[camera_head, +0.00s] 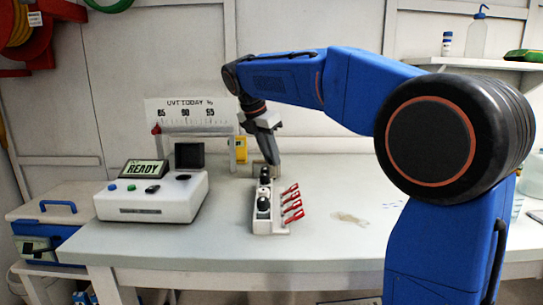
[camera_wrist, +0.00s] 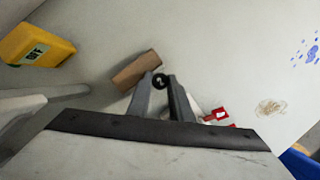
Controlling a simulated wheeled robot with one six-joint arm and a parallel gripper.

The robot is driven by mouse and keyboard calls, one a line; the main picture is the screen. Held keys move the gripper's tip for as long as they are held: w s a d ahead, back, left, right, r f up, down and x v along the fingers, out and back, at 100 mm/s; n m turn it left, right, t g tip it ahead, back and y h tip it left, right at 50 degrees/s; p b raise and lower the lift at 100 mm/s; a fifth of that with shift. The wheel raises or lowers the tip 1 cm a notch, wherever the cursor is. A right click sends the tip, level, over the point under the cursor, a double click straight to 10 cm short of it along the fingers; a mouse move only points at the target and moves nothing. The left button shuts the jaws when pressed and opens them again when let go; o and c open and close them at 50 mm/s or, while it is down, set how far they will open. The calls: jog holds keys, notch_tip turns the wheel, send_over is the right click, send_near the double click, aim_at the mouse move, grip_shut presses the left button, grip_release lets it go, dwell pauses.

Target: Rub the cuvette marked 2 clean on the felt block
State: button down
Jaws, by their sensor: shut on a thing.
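My gripper (camera_wrist: 162,86) is shut on the cuvette marked 2, whose round black cap (camera_wrist: 159,80) shows a white 2 between the fingertips in the wrist view. The cuvette's body is hidden below the cap. The brown felt block (camera_wrist: 136,70) lies just left of the cap; I cannot tell whether they touch. In the head view my gripper (camera_head: 274,158) points down at the back end of the white rack (camera_head: 270,227), and the felt block (camera_head: 257,169) shows only partly behind it. Black caps (camera_head: 263,204) stand along the rack.
Red tags (camera_head: 292,203) stick out from the rack's right side. The white READY instrument (camera_head: 150,203) stands left, with a scale board (camera_head: 190,112) behind it. A yellow OFF box (camera_wrist: 36,45) is near the block.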

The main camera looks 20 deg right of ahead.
jog(key=shift+w+a, duration=0.15)
jog(key=shift+a, duration=0.35)
jog(key=shift+w+a, duration=0.15)
jog(key=shift+a, duration=0.35)
jog(key=shift+w+a, duration=0.25)
jog(key=shift+a, duration=0.35)
jog(key=shift+w+a, duration=0.2)
jog(key=shift+a, duration=0.4)
jog(key=shift+d, duration=0.15)
jog(key=shift+s+d, duration=0.25)
jog(key=shift+d, duration=0.35)
jog(key=shift+s+d, duration=0.25)
jog(key=shift+d, duration=0.3)
jog(key=shift+d, duration=0.1)
jog(key=shift+s+d, duration=0.2)
jog(key=shift+d, duration=0.35)
jog(key=shift+s+d, duration=0.15)
jog(key=shift+d, duration=0.35)
